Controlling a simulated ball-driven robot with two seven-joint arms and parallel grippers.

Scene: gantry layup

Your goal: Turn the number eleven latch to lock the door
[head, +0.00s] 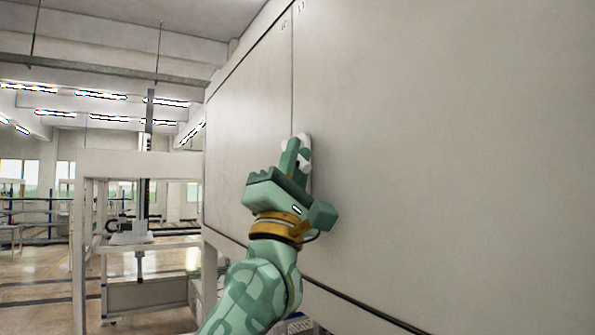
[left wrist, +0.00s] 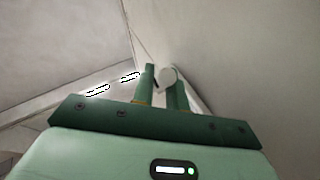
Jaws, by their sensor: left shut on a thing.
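The latch (head: 306,143) is a small white piece on the pale grey door panel (head: 430,130), close to the vertical seam with the panel on its left. My left gripper (head: 296,153) reaches up to it from below and is shut on it. In the left wrist view the rounded white end of the latch (left wrist: 167,77) sits between the two green fingers (left wrist: 163,88). The fingers and hand hide part of the latch, so its exact angle is hard to tell. My right gripper is not in view.
Another grey panel (head: 248,130) lies left of the seam. Small marks (head: 299,6) near the top of the seam are too small to read. A white gantry frame (head: 140,165) stands at the left, with open factory floor around it.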

